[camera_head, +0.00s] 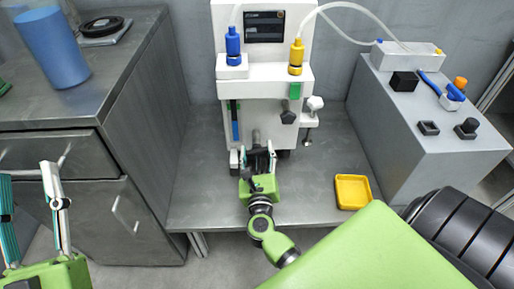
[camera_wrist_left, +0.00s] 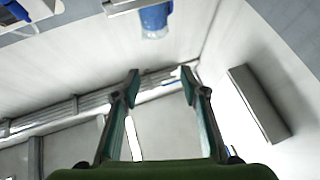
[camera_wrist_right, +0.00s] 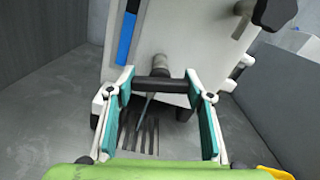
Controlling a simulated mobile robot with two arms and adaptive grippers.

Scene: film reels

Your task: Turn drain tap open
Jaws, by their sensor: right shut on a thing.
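The drain tap sits low on the front of the white machine (camera_head: 262,110). In the right wrist view its black bar handle (camera_wrist_right: 165,86) lies crosswise between the fingertips, with a grey stem (camera_wrist_right: 190,75) behind it. My right gripper (camera_head: 258,158) is shut on this handle, a finger at each end; it also shows in the right wrist view (camera_wrist_right: 160,88). A thin pale streak runs below the handle; I cannot tell whether it is liquid. My left gripper (camera_head: 32,190) is open and empty at the far left, away from the tap; it also shows in the left wrist view (camera_wrist_left: 158,75).
A slotted dark grate (camera_wrist_right: 140,135) lies below the tap. A yellow tray (camera_head: 353,192) is on the bench to the right. A grey box unit (camera_head: 425,120) stands at the right. A blue cup (camera_head: 52,48) stands on the left cabinet. The bench left of the machine is clear.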

